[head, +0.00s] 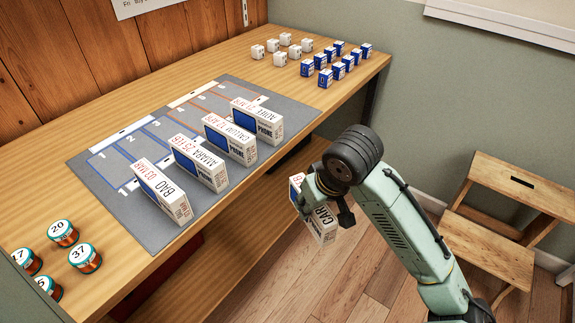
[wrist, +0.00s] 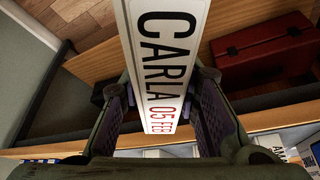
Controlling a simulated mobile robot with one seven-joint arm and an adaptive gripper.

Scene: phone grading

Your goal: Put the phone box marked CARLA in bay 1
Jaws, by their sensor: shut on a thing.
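The white phone box marked CARLA 05 FEB (wrist: 163,65) fills the middle of the wrist view, between the two fingers of my gripper (wrist: 160,105). In the head view, my gripper (head: 322,200) is shut on this box (head: 325,228) and holds it in the air off the bench's front edge, over the floor. The arm hides part of it. Bay 1 (head: 108,168) is a blue-outlined space at the left end of the grey mat (head: 150,238) on the bench. The part of it that shows is bare.
Boxes marked BAO (head: 165,195), AMARA (head: 203,163), one less legible (head: 232,140) and ADIEL (head: 260,120) stand along the mat's front. A wooden step stool (head: 490,245) stands right.

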